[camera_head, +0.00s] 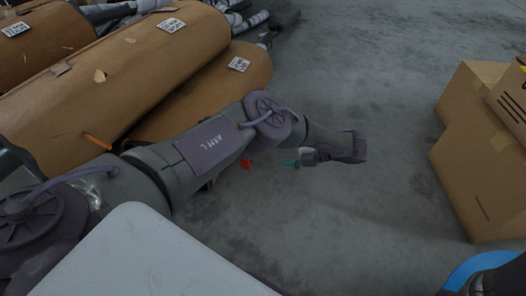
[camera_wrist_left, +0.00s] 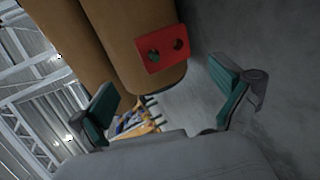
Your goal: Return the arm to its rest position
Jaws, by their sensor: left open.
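My left arm (camera_head: 210,150) reaches in from the left across the head view, and its far end is over the bare floor. My left gripper (camera_head: 291,163) is mostly hidden behind the wrist, with a teal finger pad showing. In the left wrist view the left gripper (camera_wrist_left: 162,78) is open, its two teal-padded fingers wide apart with nothing held between them. A red plate with two holes (camera_wrist_left: 162,49) is on the end of a brown cylinder (camera_wrist_left: 120,30) ahead of the fingers. My right gripper is out of view.
Large brown cylinders (camera_head: 130,65) with white labels lie at the left, close behind my left arm. Cardboard boxes (camera_head: 475,160) stand at the right. Grey floor (camera_head: 370,80) between them is clear. A pale flat surface (camera_head: 145,255) is at the front.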

